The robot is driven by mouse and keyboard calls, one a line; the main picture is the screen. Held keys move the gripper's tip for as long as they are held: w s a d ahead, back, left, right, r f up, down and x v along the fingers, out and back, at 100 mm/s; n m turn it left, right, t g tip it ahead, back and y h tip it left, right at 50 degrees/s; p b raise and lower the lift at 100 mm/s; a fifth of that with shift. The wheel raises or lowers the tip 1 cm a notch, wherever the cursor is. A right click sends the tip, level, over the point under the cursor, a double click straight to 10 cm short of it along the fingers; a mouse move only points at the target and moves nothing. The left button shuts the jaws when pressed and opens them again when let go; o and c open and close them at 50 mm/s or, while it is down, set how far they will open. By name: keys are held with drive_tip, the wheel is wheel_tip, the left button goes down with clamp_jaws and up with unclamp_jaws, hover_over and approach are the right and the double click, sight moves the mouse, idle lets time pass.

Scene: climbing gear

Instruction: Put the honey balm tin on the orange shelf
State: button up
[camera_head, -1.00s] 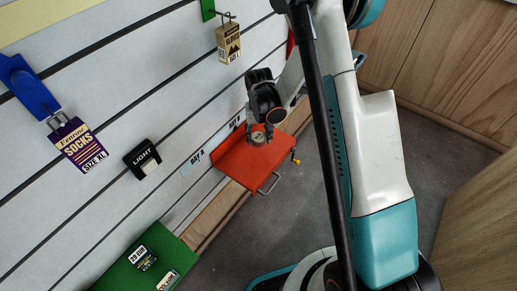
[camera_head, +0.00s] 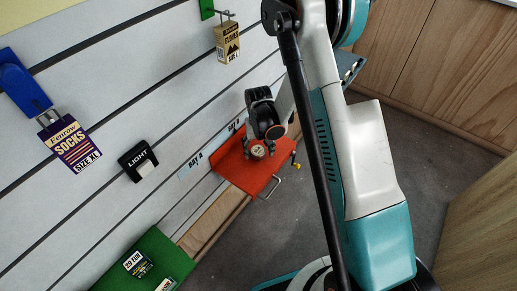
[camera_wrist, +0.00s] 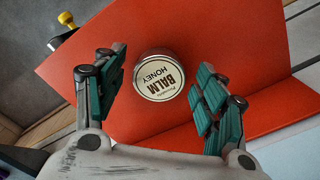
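The honey balm tin (camera_wrist: 159,77) is round, with a cream lid reading "BALM HONEY". It sits over the flat orange shelf (camera_wrist: 240,50) and appears to rest on it. My gripper (camera_wrist: 160,72) is open around the tin, with a clear gap on the left and a narrow one on the right. In the head view, my gripper (camera_head: 258,148) is low over the orange shelf (camera_head: 235,166), with the tin (camera_head: 257,151) just below the fingers. The tin's underside is hidden.
The shelf is on a white slatted wall with a "BAY A" label (camera_head: 195,163). A light tag (camera_head: 138,160), socks tag (camera_head: 72,144) and gloves box (camera_head: 227,42) hang nearby. A green shelf (camera_head: 150,262) is lower left. A yellow-tipped knob (camera_wrist: 66,19) is at the orange shelf's edge.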

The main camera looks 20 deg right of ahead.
drive_tip(key=shift+r, duration=0.15)
wheel_tip(320, 180, up, 12)
drive_tip(key=p, duration=0.5)
wheel_tip(320, 180, up, 11)
drive_tip(key=t, duration=0.2)
hover_over(259, 151)
drive_tip(key=s, duration=0.3)
drive_tip(key=s+r+n+t, duration=0.1)
drive_tip(key=s+r+t, duration=0.1)
drive_tip(key=s+r, duration=0.5)
drive_tip(key=s+r+t, duration=0.3)
drive_tip(key=s+r, duration=0.5)
drive_tip(key=s, duration=0.5)
drive_tip(key=shift+n, duration=0.4)
drive_tip(key=shift+s+r, duration=0.1)
drive_tip(key=shift+c, duration=0.6)
